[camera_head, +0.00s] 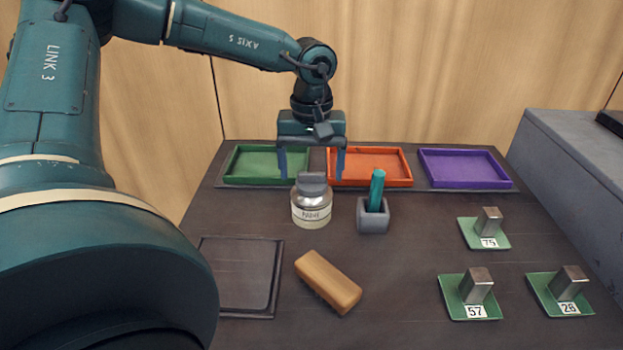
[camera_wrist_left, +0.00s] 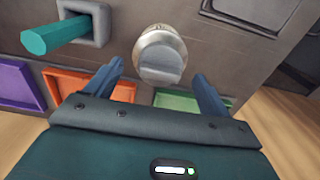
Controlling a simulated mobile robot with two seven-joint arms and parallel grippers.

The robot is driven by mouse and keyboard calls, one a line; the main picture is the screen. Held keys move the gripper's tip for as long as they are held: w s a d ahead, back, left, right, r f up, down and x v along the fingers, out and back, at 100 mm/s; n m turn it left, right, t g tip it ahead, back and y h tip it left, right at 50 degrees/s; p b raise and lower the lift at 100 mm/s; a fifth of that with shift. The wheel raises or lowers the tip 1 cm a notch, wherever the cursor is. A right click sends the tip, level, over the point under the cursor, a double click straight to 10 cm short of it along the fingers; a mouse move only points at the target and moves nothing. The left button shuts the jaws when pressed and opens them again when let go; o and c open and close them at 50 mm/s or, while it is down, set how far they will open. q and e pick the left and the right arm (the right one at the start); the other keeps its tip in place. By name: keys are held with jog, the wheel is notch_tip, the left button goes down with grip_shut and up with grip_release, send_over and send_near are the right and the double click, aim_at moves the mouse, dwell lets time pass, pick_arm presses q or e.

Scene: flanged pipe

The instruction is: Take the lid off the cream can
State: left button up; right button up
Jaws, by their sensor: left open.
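The cream can (camera_head: 311,208) stands upright on the dark table, a pale round can with a label. Its grey lid (camera_head: 312,185) is on top, with a raised block-shaped grip. My left gripper (camera_head: 312,178) is open, pointing down, with its fingers above and around the lid's area in the head view. In the left wrist view the lid (camera_wrist_left: 160,62) shows ahead of and between the two open fingers (camera_wrist_left: 161,88), with no visible contact. My right gripper is not in view.
A grey holder (camera_head: 373,220) with a teal rod (camera_head: 377,190) stands just right of the can. Green (camera_head: 262,166), orange (camera_head: 372,167) and purple (camera_head: 464,169) trays lie behind.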

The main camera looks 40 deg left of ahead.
pick_arm(q)
jog(key=shift+f, duration=0.45)
jog(key=c, duration=1.1)
